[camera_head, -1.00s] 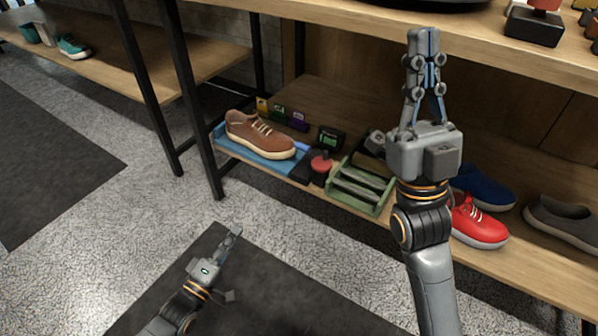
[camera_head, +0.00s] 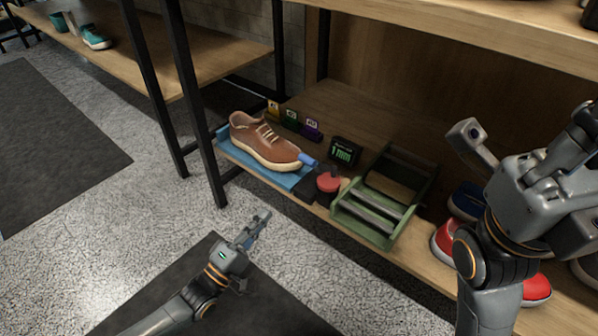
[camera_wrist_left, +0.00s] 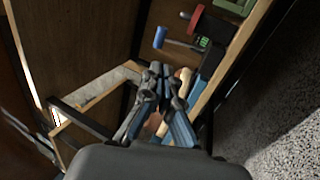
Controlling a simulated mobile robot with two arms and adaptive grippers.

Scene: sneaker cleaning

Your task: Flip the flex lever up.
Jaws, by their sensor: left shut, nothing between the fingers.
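The flex lever appears to be the blue-tipped handle (camera_head: 308,160) beside the brown sneaker's toe. In the left wrist view, a blue grip (camera_wrist_left: 160,38) on a thin rod lies beside a red knob and a small green display. The brown sneaker (camera_head: 262,140) rests on a blue mat (camera_head: 232,150) on the lower shelf. My left gripper (camera_head: 264,215) is shut and empty, below and in front of the shelf, apart from the lever. Its fingers (camera_wrist_left: 162,72) show together in the wrist view. My right gripper (camera_head: 585,120) is at the right edge; its fingertips are not clear.
A red knob (camera_head: 328,182), a black display (camera_head: 345,151) and a green rack (camera_head: 365,232) stand right of the sneaker. Small coloured blocks (camera_head: 290,118) sit behind it. A black shelf post (camera_head: 200,120) stands at the left.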

